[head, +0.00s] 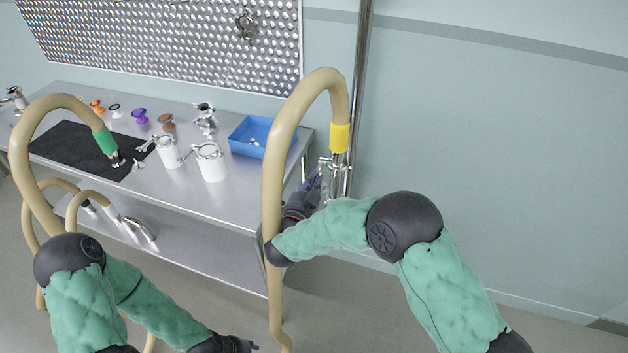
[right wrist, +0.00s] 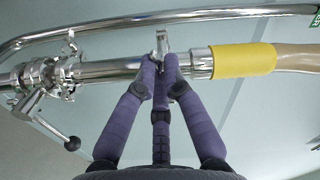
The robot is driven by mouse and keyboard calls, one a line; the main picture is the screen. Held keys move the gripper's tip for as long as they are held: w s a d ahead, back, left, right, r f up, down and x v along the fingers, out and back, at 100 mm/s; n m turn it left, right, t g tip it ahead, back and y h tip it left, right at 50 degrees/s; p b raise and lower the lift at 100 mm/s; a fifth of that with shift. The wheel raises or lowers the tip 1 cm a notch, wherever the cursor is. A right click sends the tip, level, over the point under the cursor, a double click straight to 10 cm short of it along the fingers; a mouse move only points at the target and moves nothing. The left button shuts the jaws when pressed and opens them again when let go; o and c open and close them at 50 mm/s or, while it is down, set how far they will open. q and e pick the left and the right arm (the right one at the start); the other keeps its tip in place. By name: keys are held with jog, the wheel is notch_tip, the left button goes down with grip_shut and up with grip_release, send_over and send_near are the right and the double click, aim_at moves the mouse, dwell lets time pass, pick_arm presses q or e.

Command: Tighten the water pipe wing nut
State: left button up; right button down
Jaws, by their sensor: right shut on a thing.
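The water pipe (head: 334,177) is a shiny steel fitting at the wall; it crosses the right wrist view (right wrist: 110,71) from side to side. A tan hose with a yellow sleeve (head: 340,138) joins its top, and the sleeve also shows in the right wrist view (right wrist: 244,60). My right gripper (head: 317,178) is at the pipe. In the right wrist view its purple fingers (right wrist: 163,62) are shut on a small steel wing nut (right wrist: 162,42), mostly hidden between the fingertips. My left gripper (head: 243,346) is low at the bottom edge, apart from everything, its fingers unclear.
A valve with a black-knobbed lever (right wrist: 72,143) sits on the pipe left of my fingers. The tan hose hangs beside my right forearm. Floor and wall at right are clear.

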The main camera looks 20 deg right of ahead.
jog(key=m+b, duration=0.6)
jog(key=b, duration=0.2)
jog(key=shift+a+f, duration=0.1)
dwell(0.3)
jog(key=c, duration=1.3)
grip_release()
